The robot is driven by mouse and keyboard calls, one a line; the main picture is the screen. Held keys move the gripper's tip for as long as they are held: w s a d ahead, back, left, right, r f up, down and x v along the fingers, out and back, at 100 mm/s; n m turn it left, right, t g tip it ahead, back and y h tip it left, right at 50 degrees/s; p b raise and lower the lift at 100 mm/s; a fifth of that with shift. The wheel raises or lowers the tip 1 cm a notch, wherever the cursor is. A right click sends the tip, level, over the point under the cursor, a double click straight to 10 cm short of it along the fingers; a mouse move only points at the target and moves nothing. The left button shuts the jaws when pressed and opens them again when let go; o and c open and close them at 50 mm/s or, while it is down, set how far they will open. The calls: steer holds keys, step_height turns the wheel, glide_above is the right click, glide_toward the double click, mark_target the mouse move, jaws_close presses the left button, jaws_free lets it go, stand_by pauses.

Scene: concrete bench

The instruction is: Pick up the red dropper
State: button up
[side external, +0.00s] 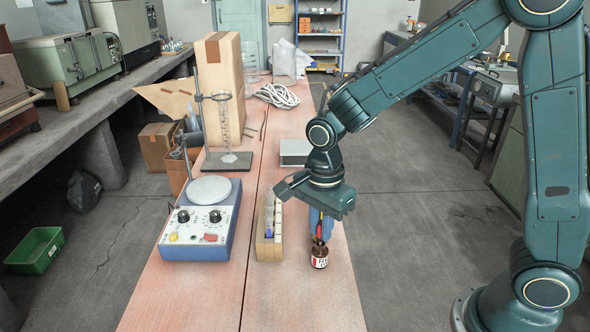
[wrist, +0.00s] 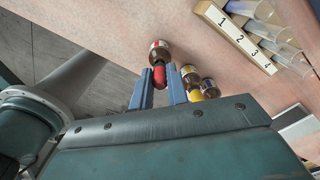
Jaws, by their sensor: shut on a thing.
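The red dropper (wrist: 159,76) has a red bulb, seen in the wrist view between the two blue fingers of my gripper (wrist: 159,88). My gripper (side external: 320,226) is shut on it and points down near the right edge of the bench. A brown bottle (side external: 320,257) with a white and red label is directly below the dropper. The same bottle (wrist: 160,51) shows just beyond the bulb in the wrist view. The dropper's lower part is hidden, so I cannot tell how far it sits in the bottle neck.
Two more small brown bottles (wrist: 208,87) stand close beside one finger. A wooden rack (side external: 268,240), numbered and holding tubes, is left of my gripper. A hotplate stirrer (side external: 203,222) is farther left. A grey box (side external: 294,152) lies behind.

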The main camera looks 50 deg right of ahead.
step_height(320, 180, up, 19)
stand_by(0.5)
stand_by(0.6)
step_height(320, 180, up, 5)
glide_above(320, 224)
steer(key=shift+s+f, duration=0.1)
steer(key=shift+s, duration=0.05)
stand_by(0.8)
stand_by(1.0)
steer(key=w+d+f, duration=0.1)
steer(key=w+f, duration=0.5)
steer(key=w, duration=0.3)
steer(key=w+d+f, duration=0.2)
steer(key=w+f, duration=0.4)
steer(key=w, duration=0.2)
steer(key=shift+w, duration=0.4)
steer(key=shift+a+f, duration=0.1)
steer(key=shift+f, duration=0.05)
